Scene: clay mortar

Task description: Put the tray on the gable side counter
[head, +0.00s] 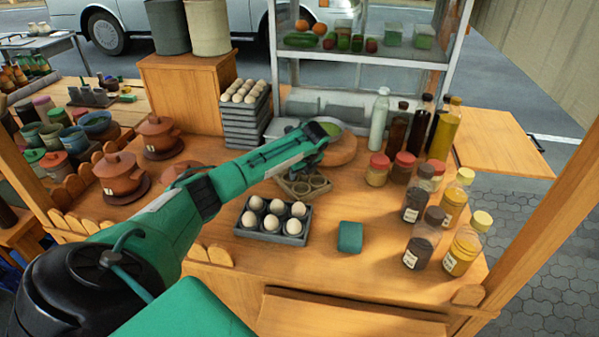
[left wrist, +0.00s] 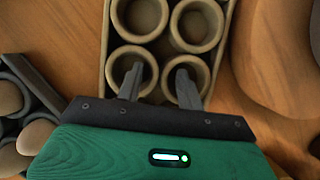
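A small brown tray (head: 297,193) with round cup-like hollows lies on the wooden stall counter (head: 385,285), behind the grey egg tray. It also shows in the left wrist view (left wrist: 155,52), where its hollows look empty. My left gripper (head: 309,167) is over the tray, pointing down. In the left wrist view its two fingers (left wrist: 158,85) are apart, with the tips over the two nearest hollows and the wall between them. I cannot tell whether they touch it. A bare wooden side counter (head: 500,143) juts out at the right. My right gripper is not in view.
A grey egg tray (head: 272,238) and a teal block (head: 350,237) lie nearer. Jars and tall bottles (head: 379,122) stand to the right, between the tray and side counter. Clay pots (head: 119,174) stand left. A round wooden board (head: 340,152) lies behind. A post (head: 540,230) rises at right.

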